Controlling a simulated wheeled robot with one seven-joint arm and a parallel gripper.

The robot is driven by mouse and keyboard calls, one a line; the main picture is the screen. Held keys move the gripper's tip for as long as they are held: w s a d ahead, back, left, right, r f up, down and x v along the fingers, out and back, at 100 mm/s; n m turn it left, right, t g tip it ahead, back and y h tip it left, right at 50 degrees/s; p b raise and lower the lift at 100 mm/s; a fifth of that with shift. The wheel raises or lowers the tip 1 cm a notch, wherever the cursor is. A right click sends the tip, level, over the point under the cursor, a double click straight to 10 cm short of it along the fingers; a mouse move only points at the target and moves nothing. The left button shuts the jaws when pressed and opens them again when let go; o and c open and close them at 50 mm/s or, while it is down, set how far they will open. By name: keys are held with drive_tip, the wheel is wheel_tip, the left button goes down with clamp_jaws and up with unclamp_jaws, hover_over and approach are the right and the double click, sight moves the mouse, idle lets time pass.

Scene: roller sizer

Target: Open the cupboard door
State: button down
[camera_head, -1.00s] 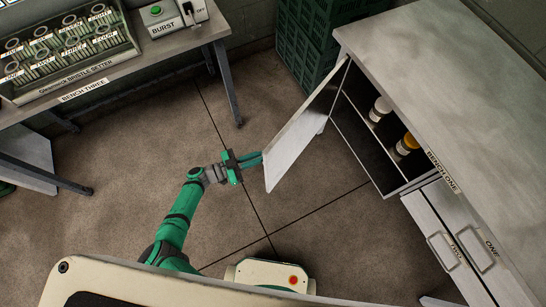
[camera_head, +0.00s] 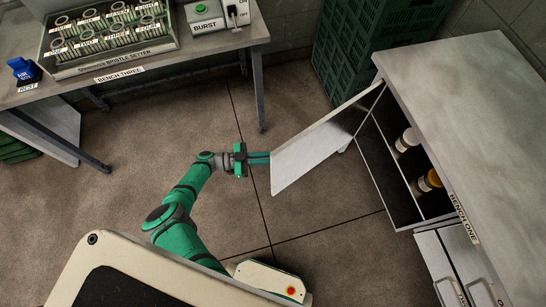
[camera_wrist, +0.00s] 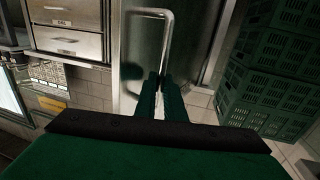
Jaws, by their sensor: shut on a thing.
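The cupboard door (camera_head: 318,146) is a pale grey panel on the bench labelled BENCH ONE, and it stands wide open, swung out to the left. In the wrist view the door (camera_wrist: 133,52) shows its outer face with a long bar handle (camera_wrist: 152,12). My gripper (camera_head: 268,158) is at the door's free edge in the head view. In the wrist view my gripper's fingers (camera_wrist: 160,85) are shut on the handle's lower part. The exact contact is partly hidden by the fingers.
The open cupboard (camera_head: 395,165) holds a white-capped bottle (camera_head: 407,140) and an orange-capped bottle (camera_head: 428,181). Drawers (camera_head: 455,268) sit below it in the picture. Green crates (camera_head: 350,60) stand behind the door. BENCH THREE (camera_head: 160,62) is at the upper left. Floor between the benches is clear.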

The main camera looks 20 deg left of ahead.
drive_tip(key=c, duration=1.9)
unclamp_jaws()
drive_tip(key=shift+o, duration=0.2)
drive_tip(key=v, duration=1)
drive_tip(key=shift+a, duration=0.35)
drive_tip(key=shift+s, duration=0.15)
drive_tip(key=shift+c, duration=0.6)
